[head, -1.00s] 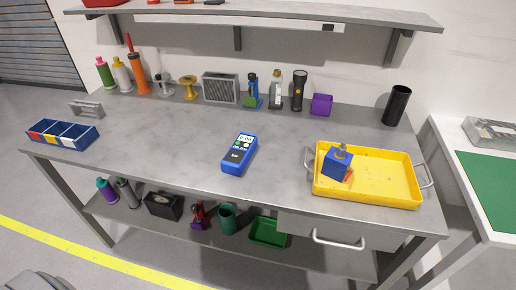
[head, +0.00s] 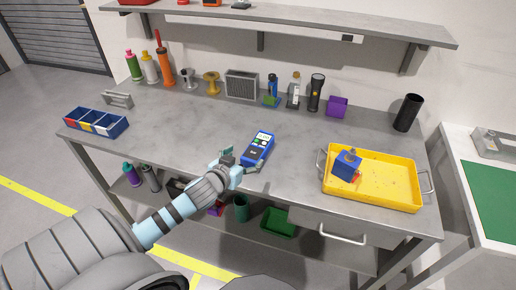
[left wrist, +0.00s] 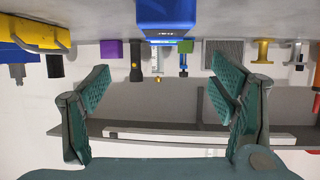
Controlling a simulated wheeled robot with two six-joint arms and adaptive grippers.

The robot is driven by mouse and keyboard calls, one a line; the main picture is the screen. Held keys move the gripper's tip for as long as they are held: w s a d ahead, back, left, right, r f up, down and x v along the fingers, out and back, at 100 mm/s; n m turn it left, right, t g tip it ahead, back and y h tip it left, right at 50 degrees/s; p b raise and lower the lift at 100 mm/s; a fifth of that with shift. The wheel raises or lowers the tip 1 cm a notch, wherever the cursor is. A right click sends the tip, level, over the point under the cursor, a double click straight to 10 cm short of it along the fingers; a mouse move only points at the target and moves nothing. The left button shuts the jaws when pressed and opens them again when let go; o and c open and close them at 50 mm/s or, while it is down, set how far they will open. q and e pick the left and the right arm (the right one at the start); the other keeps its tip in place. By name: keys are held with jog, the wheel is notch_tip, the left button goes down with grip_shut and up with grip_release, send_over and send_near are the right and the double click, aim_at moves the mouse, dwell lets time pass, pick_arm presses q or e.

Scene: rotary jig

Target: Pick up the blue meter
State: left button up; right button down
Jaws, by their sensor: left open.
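The blue meter (head: 258,148) lies flat on the grey workbench, screen side up, near the middle of the front edge. My left gripper (head: 241,162) is at the bench's front edge, close to the near end of the meter. In the left wrist view my left gripper (left wrist: 165,80) has its two green fingers spread wide with nothing between them. The meter's blue end (left wrist: 166,22) shows at the top of that picture, past the fingertips and between their lines. I cannot tell whether a finger touches it. My right gripper is not in view.
A yellow tray (head: 398,199) holding a blue bottle-like item stands to the right. A blue parts bin (head: 88,129) sits at the left. Bottles, spools, a grey box (head: 242,86) and a flashlight (head: 316,93) line the back under a shelf (head: 300,23). Bench around the meter is clear.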

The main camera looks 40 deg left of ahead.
aim_at(257, 147)
pick_arm(q)
jog(key=x, duration=0.3)
jog(key=b+x, duration=0.1)
jog(key=x, duration=0.3)
jog(key=shift+w+f+b, duration=0.1)
jog(key=shift+f+b, duration=0.2)
jog(key=x, duration=0.1)
jog(key=b+x, duration=0.1)
jog(key=x, duration=0.1)
jog(key=b+x, duration=0.1)
jog(key=x, duration=0.1)
jog(key=shift+a+f, duration=0.1)
jog(key=shift+a, duration=0.2)
jog(key=c, duration=1.4)
